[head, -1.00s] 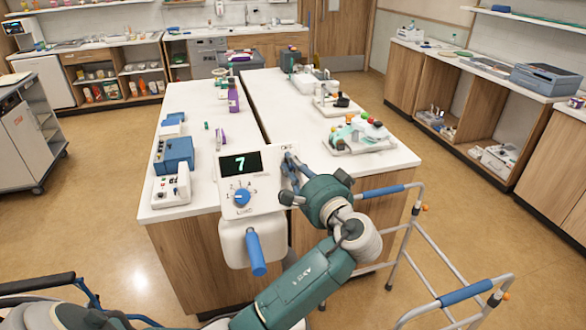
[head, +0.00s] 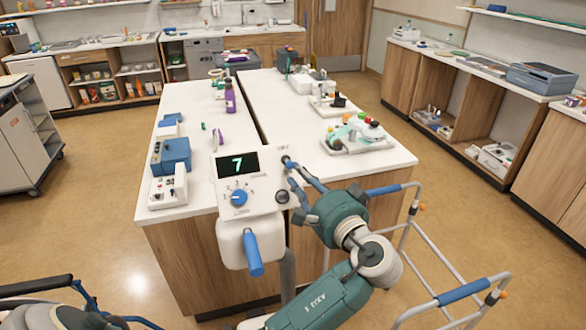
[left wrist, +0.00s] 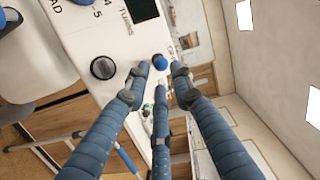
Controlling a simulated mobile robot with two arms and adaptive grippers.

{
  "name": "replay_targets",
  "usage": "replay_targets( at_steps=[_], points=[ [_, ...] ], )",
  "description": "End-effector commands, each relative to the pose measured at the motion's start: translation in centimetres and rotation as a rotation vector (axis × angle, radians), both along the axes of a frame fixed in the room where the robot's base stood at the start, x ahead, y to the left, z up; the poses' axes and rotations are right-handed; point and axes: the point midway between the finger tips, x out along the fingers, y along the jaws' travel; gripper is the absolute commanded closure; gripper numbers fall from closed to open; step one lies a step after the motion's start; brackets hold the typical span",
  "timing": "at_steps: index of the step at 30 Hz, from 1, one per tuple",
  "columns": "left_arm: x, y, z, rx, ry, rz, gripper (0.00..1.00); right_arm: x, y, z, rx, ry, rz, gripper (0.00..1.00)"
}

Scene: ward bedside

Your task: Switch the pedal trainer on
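The pedal trainer's white panel (head: 258,208) stands in front of the worktable. Its lit display (head: 237,163) reads 7. Below the display is a blue load dial (head: 238,198), and to the right a black round knob (head: 282,197). A small blue knob (left wrist: 160,62) sits at the panel's edge in the left wrist view. My left gripper (head: 289,169) is at the panel's upper right corner. Its fingers are apart around the small blue knob; I cannot tell whether they touch it. The black knob (left wrist: 103,67) is clear of the fingers. My right gripper does not show.
A blue crank handle (head: 253,253) hangs on the trainer's white housing. A walker (head: 462,292) with blue grips stands at the right. The white worktable (head: 190,203) behind holds a purple bottle (head: 230,97) and several devices. A wheelchair armrest (head: 37,285) is at lower left.

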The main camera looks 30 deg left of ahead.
Motion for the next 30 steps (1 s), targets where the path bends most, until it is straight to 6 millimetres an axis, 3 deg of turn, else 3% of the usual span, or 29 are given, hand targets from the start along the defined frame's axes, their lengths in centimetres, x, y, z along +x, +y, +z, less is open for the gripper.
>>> replay_targets(
  at_steps=[6, 11, 30],
  points=[
    [-2.2, -3.7, 0.1, -0.003, 0.001, -0.001, 0.77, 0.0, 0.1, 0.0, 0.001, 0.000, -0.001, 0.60],
    [-3.1, -5.1, 0.2, -0.001, 0.002, 0.000, 0.77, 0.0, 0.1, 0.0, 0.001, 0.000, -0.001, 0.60],
    [-3.1, -5.5, -0.2, 0.001, 0.010, -0.006, 0.77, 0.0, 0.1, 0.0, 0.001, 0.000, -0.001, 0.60]
  ],
)
